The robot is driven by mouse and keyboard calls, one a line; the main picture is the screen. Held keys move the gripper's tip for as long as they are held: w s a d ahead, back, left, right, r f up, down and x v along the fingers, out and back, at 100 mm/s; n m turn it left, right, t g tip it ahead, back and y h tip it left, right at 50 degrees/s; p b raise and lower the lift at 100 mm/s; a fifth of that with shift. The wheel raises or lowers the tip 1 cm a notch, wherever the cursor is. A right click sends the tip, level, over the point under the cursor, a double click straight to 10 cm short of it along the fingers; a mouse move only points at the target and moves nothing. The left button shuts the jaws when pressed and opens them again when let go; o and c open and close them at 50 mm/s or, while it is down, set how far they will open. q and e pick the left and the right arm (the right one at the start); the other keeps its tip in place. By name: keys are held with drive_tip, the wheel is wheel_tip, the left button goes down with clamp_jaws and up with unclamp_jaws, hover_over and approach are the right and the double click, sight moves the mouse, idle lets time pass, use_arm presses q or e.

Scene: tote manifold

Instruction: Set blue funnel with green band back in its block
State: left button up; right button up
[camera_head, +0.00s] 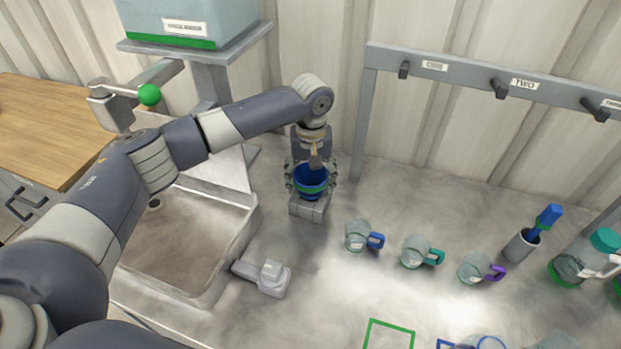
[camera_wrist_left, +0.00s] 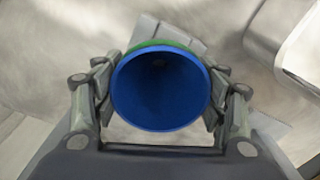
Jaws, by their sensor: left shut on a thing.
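The blue funnel with the green band (camera_head: 310,178) is upright in my left gripper (camera_head: 310,182), at or just above a grey block (camera_head: 312,208). In the left wrist view the funnel (camera_wrist_left: 160,92) shows its wide round mouth, with the green band at its upper edge. The fingers of the left gripper (camera_wrist_left: 160,100) press on it from both sides. Part of the block (camera_wrist_left: 170,35) shows beyond the funnel. The funnel's lower end is hidden, so I cannot tell whether it is seated in the block. My right gripper is not in view.
A sink basin (camera_head: 185,240) lies to the left, with a grey fitting (camera_head: 268,278) at its right side. Several mugs, the first with a blue handle (camera_head: 358,236), stand to the right. A hook rail (camera_head: 480,80) runs behind. The counter between block and mugs is clear.

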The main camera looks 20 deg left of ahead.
use_arm(q)
drive_tip(key=shift+f+p, duration=0.35)
drive_tip(key=shift+f, duration=0.25)
drive_tip(key=o, duration=1.1)
drive_tip(key=shift+r, duration=0.1)
drive_tip(key=shift+r+b, duration=0.25)
drive_tip(key=shift+b, duration=0.1)
wheel_tip(320, 180, up, 8)
drive_tip(key=shift+r+b, duration=0.1)
drive_tip(key=shift+b, duration=0.7)
